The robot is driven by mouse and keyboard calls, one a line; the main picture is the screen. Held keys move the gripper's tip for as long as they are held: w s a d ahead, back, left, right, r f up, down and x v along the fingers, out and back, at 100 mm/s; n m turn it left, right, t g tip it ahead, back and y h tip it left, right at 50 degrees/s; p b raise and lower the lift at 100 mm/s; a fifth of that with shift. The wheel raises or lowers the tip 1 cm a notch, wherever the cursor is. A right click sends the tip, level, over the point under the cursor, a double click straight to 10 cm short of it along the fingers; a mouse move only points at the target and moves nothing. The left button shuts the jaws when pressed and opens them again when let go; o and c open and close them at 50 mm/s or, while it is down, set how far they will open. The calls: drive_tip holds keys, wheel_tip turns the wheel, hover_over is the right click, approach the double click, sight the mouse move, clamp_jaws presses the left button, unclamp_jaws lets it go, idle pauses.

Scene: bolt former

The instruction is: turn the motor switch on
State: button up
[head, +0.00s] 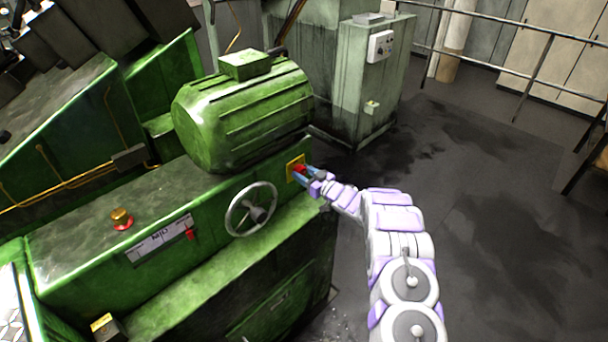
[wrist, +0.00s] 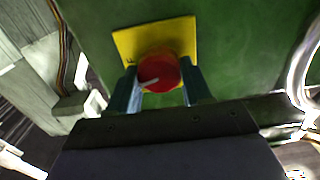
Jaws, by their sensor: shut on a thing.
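The motor switch is a round red knob (wrist: 160,74) with a white mark, on a yellow square plate (wrist: 152,38) fixed to the green machine's side. In the wrist view the white mark points to the lower left. My gripper (wrist: 160,88) has its two blue fingers on either side of the knob, shut on it. In the head view my gripper (head: 303,172) reaches the knob from the right, and the yellow plate (head: 292,165) shows partly behind it.
A green motor (head: 245,110) sits on the machine above the switch. A grey-green cabinet (head: 365,80) stands behind. The floor to the right is clear up to a railing (head: 530,75).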

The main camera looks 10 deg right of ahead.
drive_tip(key=n+b, duration=0.1)
drive_tip(key=n, duration=0.2)
drive_tip(key=shift+r+n, duration=0.15)
drive_tip(key=shift+n, duration=0.25)
drive_tip(key=n+b, duration=0.2)
drive_tip(key=n, duration=0.1)
drive_tip(key=shift+n, duration=0.3)
drive_tip(key=n+b, duration=0.4)
drive_tip(key=n, duration=0.1)
drive_tip(key=shift+s+f, duration=0.1)
drive_tip(key=shift+f, duration=0.25)
drive_tip(key=shift+a+n+b, duration=0.1)
drive_tip(key=shift+n+b, duration=1.1)
drive_tip(key=shift+b, duration=0.1)
drive_tip(key=o, duration=1)
drive_tip(key=shift+o, duration=0.2)
drive_tip(key=shift+s, duration=0.1)
